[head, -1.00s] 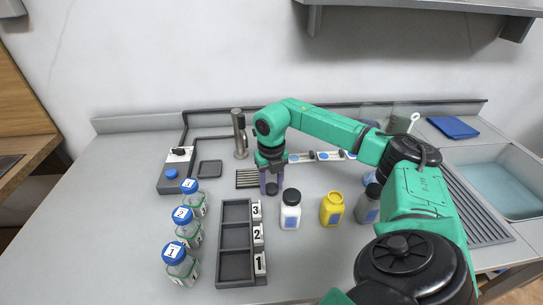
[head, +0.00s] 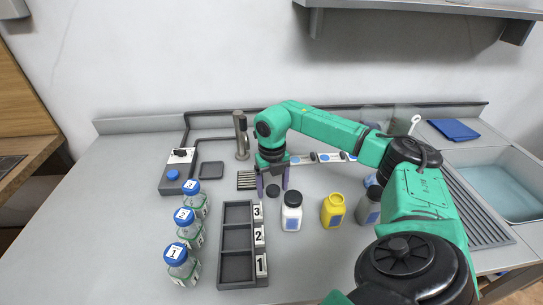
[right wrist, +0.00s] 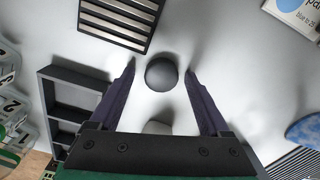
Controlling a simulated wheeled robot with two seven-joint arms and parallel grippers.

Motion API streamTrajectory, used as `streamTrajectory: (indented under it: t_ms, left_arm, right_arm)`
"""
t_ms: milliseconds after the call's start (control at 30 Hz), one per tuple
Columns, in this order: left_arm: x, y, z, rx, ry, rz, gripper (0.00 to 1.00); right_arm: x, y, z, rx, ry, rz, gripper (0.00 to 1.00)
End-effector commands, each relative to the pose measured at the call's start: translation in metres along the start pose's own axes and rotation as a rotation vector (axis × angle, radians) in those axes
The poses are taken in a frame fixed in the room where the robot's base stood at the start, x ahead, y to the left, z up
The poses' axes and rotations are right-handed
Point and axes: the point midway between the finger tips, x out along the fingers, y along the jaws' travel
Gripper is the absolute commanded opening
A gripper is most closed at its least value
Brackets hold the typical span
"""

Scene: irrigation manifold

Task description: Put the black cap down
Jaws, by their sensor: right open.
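The black cap (head: 273,190) rests on the grey worktop, just behind the white bottle. It also shows as a dark round top in the right wrist view (right wrist: 161,74). My right gripper (head: 273,187) is open, with one finger on each side of the cap. In the right wrist view the fingers (right wrist: 161,66) stand apart from the cap, with clear gaps on both sides. My left gripper is in neither view.
A numbered three-compartment tray (head: 221,240) lies front left. A slotted grate (right wrist: 118,24) is close by. Blue-capped jars (head: 190,228) stand left.

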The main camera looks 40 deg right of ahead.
Motion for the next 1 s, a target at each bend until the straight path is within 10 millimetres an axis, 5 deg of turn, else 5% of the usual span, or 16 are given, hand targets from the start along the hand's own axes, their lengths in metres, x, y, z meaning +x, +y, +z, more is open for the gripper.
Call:
streamTrajectory:
  t_ms: [300, 500, 1000]
  left_arm:
    - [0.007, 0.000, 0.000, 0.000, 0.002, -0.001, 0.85]
    - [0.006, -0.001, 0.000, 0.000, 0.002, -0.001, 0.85]
    - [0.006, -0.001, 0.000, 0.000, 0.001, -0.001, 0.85]
  right_arm:
    - [-0.085, 0.001, 0.002, -0.001, -0.010, 0.006, 0.80]
    - [-0.123, 0.001, 0.001, -0.002, -0.007, 0.006, 0.80]
    - [-0.129, 0.000, 0.001, 0.000, -0.007, 0.005, 0.80]
